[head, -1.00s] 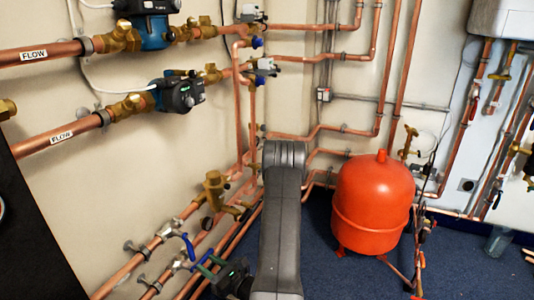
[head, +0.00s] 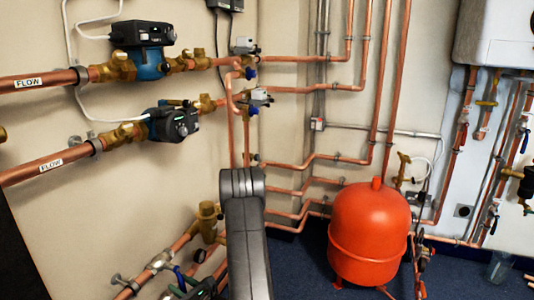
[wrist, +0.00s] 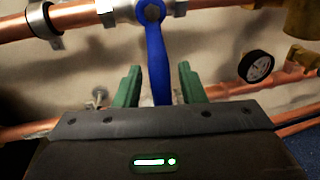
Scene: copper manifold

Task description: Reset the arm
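My gripper (wrist: 160,88) shows in the wrist view with its two green fingers apart. It is open. A blue lever handle (wrist: 156,55) hangs from a copper pipe (wrist: 85,18) and runs down into the gap between the fingers. Bare space shows on both sides of the handle, and its lower end is hidden behind my gripper's body. In the head view my grey arm (head: 247,245) reaches up from the bottom edge, and only a bit of my gripper shows at the bottom, left of the arm.
A round gauge (wrist: 256,66) and brass fittings are at the right of the wrist view. In the head view, pipes and two pumps (head: 172,124) line the left wall. A red tank (head: 368,232) stands right of my arm on blue floor. A white boiler (head: 495,35) hangs at the upper right.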

